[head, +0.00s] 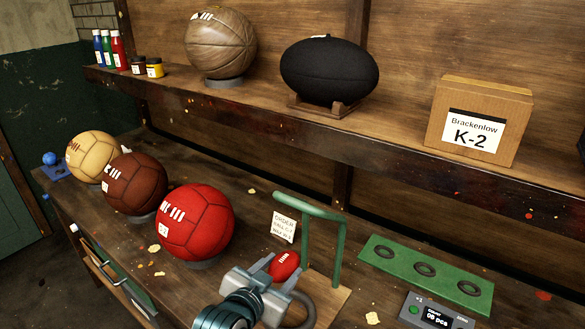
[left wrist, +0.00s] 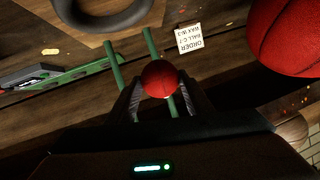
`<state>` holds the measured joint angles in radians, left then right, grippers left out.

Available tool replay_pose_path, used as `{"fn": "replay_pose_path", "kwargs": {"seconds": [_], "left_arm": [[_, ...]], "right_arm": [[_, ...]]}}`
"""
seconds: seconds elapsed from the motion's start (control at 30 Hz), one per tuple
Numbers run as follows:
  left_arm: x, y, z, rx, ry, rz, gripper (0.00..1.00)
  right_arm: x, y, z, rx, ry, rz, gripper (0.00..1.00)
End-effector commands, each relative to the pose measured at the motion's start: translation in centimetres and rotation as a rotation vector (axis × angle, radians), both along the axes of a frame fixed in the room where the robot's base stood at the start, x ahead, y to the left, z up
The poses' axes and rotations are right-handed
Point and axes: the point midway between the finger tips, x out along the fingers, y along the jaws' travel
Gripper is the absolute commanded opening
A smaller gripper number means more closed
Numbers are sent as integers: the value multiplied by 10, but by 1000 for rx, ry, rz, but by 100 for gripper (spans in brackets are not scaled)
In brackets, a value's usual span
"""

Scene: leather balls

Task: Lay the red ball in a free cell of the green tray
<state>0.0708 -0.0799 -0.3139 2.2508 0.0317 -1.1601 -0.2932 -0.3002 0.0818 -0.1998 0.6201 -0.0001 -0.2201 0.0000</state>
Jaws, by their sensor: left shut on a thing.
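A small red ball (head: 284,266) is held between the two fingers of my left gripper (head: 279,268), above the bench near a green tube frame. In the left wrist view the ball (left wrist: 160,79) sits between the fingertips of the left gripper (left wrist: 160,92), with the green tubes behind it. The green tray (head: 388,245) lies on the bench to the right of the gripper, beyond the green frame. It has three dark ring cells in a row, and all three look empty. My right gripper is not in view.
The green tube frame (head: 340,250) on its wooden base stands between gripper and tray. A counter with a display (head: 436,315) is in front of the tray. A large red ball (head: 196,222) and an order card (head: 284,226) are nearby. A shelf (head: 400,150) overhangs behind.

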Motion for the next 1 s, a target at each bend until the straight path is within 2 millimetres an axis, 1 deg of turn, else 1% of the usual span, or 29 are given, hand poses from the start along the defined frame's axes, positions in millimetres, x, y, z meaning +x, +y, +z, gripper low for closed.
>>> {"fn": "replay_pose_path", "kwargs": {"seconds": [0.17, 0.27, 0.37, 0.47, 0.5, 0.7, 0.8, 0.9, 1.0], "left_arm": [[6, 8, 10, 0, -4, 16, 18], [13, 20, 23, -2, -6, 41, 18], [22, 37, 41, -3, -9, 76, 18], [30, 58, 64, -2, -10, 123, 18], [33, 67, 74, -2, -11, 142, 18], [40, 112, 123, -3, -10, 250, 18], [39, 131, 143, -2, -9, 296, 18], [36, 145, 158, -2, -6, 333, 18], [34, 154, 167, -1, -4, 357, 18]], "right_arm": [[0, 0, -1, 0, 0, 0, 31], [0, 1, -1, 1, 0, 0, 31], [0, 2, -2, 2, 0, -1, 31], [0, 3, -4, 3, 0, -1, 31], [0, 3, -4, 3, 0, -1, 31], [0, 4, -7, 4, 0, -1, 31], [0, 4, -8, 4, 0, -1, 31], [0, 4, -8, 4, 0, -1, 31], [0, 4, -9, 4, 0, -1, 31]]}}
